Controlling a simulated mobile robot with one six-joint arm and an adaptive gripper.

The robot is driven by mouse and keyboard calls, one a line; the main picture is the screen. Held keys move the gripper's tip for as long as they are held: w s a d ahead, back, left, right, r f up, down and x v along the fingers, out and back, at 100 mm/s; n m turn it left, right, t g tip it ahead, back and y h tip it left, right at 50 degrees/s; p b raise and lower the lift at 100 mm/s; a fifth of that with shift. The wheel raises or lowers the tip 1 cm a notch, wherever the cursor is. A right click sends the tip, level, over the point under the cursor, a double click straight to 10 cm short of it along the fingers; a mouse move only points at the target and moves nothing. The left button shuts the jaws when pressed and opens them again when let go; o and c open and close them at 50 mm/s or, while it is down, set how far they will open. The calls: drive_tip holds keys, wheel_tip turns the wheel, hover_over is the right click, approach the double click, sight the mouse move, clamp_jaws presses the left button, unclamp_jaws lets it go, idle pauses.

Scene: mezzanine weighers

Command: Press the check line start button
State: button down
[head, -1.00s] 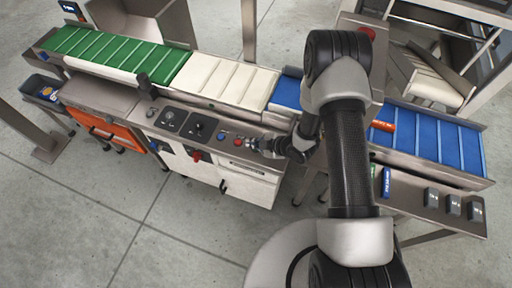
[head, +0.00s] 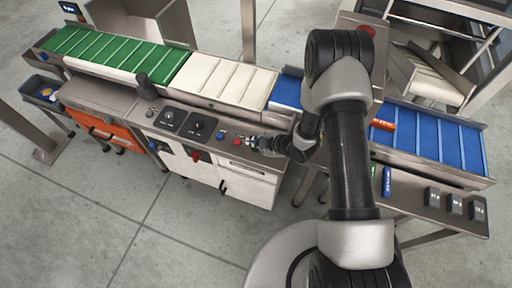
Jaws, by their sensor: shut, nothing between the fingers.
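The control panel (head: 180,118) runs along the front of the conveyor, with two black dial plates on its left part. A blue button (head: 221,134) and a red button (head: 237,140) sit on its right part. I cannot read which one is the check line start button. My gripper (head: 251,142) is shut and empty, low over the right end of the panel, just right of the red button. Its fingers hide the panel there, and I cannot tell whether they touch it.
Green (head: 107,48), white (head: 222,80) and blue (head: 420,135) belts run behind the panel. A dark post (head: 148,85) stands up at the panel's left. An orange cabinet (head: 105,127) is below left. A shelf (head: 412,190) with dark blocks is at right. The front floor is clear.

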drive_tip(key=shift+s+f+g, duration=0.3)
drive_tip(key=shift+s+f, duration=0.8)
drive_tip(key=shift+s, duration=0.1)
drive_tip(key=r+p, duration=0.2)
drive_tip(key=r, duration=0.1)
drive_tip(key=r+p, duration=0.1)
drive_tip(key=shift+w+a+r, duration=0.3)
drive_tip(key=shift+w, duration=0.05)
drive_tip(key=shift+w+d+r, duration=0.15)
drive_tip(key=shift+r, duration=0.2)
